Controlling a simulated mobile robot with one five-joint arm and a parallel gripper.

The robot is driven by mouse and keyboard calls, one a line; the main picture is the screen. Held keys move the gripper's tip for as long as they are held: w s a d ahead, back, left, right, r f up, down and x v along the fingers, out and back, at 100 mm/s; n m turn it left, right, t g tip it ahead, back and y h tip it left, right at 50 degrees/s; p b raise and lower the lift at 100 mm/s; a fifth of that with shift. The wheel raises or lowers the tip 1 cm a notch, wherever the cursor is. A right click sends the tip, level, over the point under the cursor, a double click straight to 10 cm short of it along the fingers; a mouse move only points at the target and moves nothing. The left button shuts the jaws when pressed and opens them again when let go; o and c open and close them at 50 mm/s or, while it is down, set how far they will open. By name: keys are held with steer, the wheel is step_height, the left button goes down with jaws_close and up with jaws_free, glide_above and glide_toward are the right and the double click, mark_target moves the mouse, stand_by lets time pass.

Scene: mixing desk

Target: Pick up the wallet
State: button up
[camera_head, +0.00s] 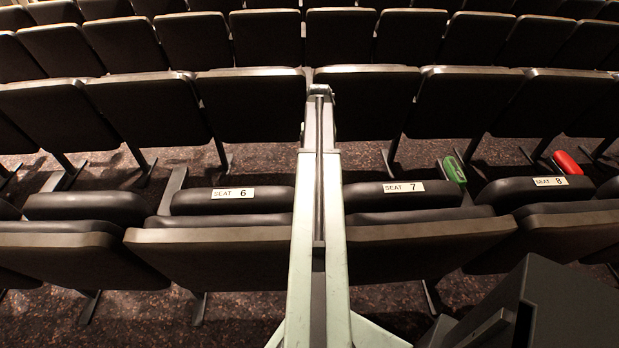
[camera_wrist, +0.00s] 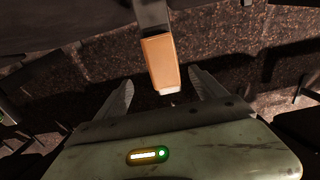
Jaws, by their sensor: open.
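In the wrist view, my gripper (camera_wrist: 160,78) is open, with one finger on each side of a tan-orange block (camera_wrist: 159,62). The block has a pale end toward me and adjoins a grey bar at its far end. I cannot tell whether it is the wallet or an armrest pad, or how far it is from the fingers. No clear wallet shows in the head view. There my pale arm reaches up the middle over the seats, and the gripper's fingers cannot be made out.
Rows of dark folding seats fill the head view. Labels mark seat 6 (camera_head: 232,193), seat 7 (camera_head: 403,187) and seat 8 (camera_head: 550,181). A green pad (camera_head: 454,170) and a red pad (camera_head: 566,162) stand at right between seats. Speckled dark floor (camera_head: 110,312) shows below.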

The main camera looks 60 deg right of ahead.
steer(key=shift+w+a+f+b, duration=0.1)
steer(key=shift+w+f+b, duration=0.1)
steer(key=shift+f+b, duration=0.75)
steer(key=shift+f+p, duration=0.1)
steer(key=shift+p, duration=0.25)
steer(key=f+b, duration=0.5)
steer(key=shift+a+f, duration=0.2)
steer(key=shift+f, duration=0.05)
steer(key=shift+r, duration=0.2)
steer(key=c, duration=1.5)
step_height(320, 180, up, 10)
steer(key=p, duration=1)
steer(key=shift+r, duration=0.15)
